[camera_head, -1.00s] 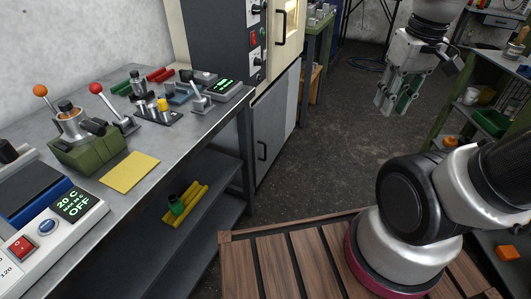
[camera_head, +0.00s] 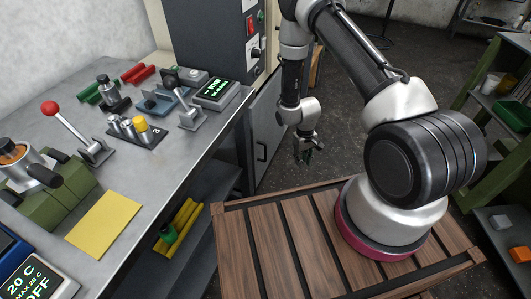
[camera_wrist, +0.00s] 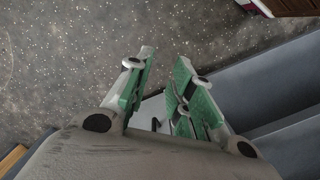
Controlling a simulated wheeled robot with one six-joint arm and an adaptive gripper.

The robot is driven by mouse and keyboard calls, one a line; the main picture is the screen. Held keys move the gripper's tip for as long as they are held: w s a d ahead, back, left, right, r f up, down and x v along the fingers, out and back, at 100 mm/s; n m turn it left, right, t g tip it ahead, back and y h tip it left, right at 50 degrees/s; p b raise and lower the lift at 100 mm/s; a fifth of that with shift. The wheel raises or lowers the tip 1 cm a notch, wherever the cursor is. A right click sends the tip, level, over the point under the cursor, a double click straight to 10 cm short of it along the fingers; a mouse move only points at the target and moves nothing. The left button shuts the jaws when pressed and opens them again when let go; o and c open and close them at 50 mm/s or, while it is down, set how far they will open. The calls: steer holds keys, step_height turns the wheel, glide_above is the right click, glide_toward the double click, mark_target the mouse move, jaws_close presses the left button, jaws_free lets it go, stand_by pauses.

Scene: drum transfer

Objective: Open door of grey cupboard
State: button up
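The grey cupboard (camera_head: 264,125) stands on the floor beneath the dark and cream cabinet, beyond the metal bench. Its door looks closed, with a black upright handle (camera_head: 261,151) near the left edge. My gripper (camera_head: 306,157) hangs pointing down to the right of the handle in the head view, apart from it. In the wrist view my gripper (camera_wrist: 164,66) has its two green-padded fingers apart, with nothing held between the tips. A pale surface with a small dark part (camera_wrist: 155,123) shows behind the fingers; I cannot tell whether it is the handle. My arm hides part of the cupboard's right side.
The metal bench (camera_head: 150,165) with levers, a yellow sheet (camera_head: 104,224) and instruments fills the left. A slatted wooden platform (camera_head: 268,237) lies under my arm base. A green shelf (camera_head: 480,150) stands at right. The floor (camera_head: 350,110) behind my arm is open.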

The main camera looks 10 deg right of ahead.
step_height(320, 180, down, 13)
steer(key=a+t, duration=0.1)
steer(key=t, duration=0.1)
steer(key=n+t+y, duration=0.1)
steer(key=t+y, duration=0.4)
steer(key=t, duration=0.7)
glide_toward(266, 152)
steer(key=w+f, duration=0.2)
steer(key=w, duration=0.1)
steer(key=x, duration=0.6)
steer(key=shift+w+a+r, duration=0.1)
steer(key=shift+w+a, duration=0.15)
steer(key=shift+a, duration=0.25)
steer(key=shift+w+a, duration=0.15)
steer(key=shift+w, duration=0.3)
steer(key=shift+c, duration=0.5)
jaws_close()
